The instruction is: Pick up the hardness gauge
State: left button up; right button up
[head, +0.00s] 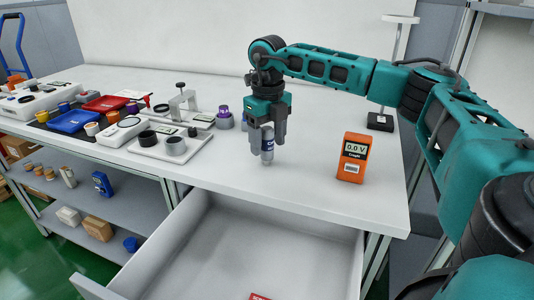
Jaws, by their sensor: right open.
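My right gripper (267,143) points straight down over the right half of the white bench. An orange meter (353,157) reading "0.0 V" stands upright to the right of the gripper. My left gripper is not in view.
A drawer (220,255) is open below the bench front. Purple-capped jar (224,117), grey stand (182,105), white tray (168,151), blue tray (73,121) and red tray (105,103) crowd the left. A lamp base (380,122) stands back right. Bench around the orange meter is clear.

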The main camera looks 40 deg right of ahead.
grip_shut()
dwell(0.6)
